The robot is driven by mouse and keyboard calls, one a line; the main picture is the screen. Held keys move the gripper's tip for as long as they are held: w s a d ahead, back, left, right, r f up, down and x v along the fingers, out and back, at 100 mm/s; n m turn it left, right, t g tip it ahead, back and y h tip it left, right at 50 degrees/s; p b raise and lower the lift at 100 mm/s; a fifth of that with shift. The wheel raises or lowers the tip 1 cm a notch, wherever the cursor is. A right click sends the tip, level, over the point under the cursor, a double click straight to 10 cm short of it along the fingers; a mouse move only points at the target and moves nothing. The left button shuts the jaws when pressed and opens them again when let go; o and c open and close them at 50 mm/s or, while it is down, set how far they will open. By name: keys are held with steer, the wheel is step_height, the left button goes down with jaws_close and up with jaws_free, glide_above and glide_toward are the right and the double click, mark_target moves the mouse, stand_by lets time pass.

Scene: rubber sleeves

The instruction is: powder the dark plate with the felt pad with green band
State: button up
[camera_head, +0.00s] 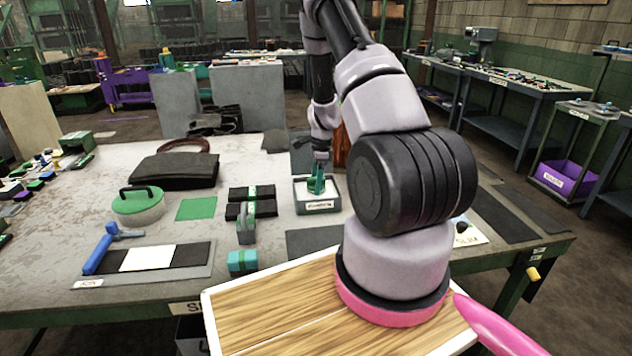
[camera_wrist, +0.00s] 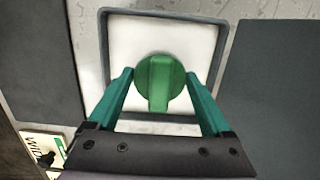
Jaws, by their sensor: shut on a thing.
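My gripper (camera_head: 316,187) reaches down into a small labelled tray (camera_head: 319,206) in the head view. In the wrist view my gripper (camera_wrist: 160,74) has its teal fingers on both sides of a round green piece with a raised grip, which I take for the felt pad (camera_wrist: 158,92), and is shut on it. The pad stands over the white filling of the tray (camera_wrist: 104,45); its underside and any band are hidden. A dark plate (camera_head: 313,242) lies flat on the table just in front of the tray. A dark flat surface also shows at the right of the wrist view (camera_wrist: 275,95).
Left of the tray are black banded bundles (camera_head: 252,210), a grey block (camera_head: 245,232), a teal block (camera_head: 242,262) and a green square (camera_head: 197,209). A green round pot (camera_head: 138,206) and a black bag (camera_head: 175,172) stand farther left. A wooden board (camera_head: 270,312) is in front.

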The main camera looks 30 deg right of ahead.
mark_target(314, 178)
steer(key=shift+f, duration=0.45)
stand_by(1.0)
steer(key=shift+r, duration=0.1)
steer(key=shift+r, duration=3.45)
steer(key=shift+a, duration=0.1)
steer(key=s+a+r+n+g, duration=0.1)
steer(key=a+n, duration=0.5)
steer(key=n, duration=0.4)
steer(key=s+a+r+n+h, duration=0.1)
steer(key=a+n, duration=0.4)
steer(key=n, duration=0.6)
steer(key=shift+s+a+r+g, duration=0.3)
steer(key=shift+s+a+g, duration=0.1)
steer(key=shift+s, duration=0.25)
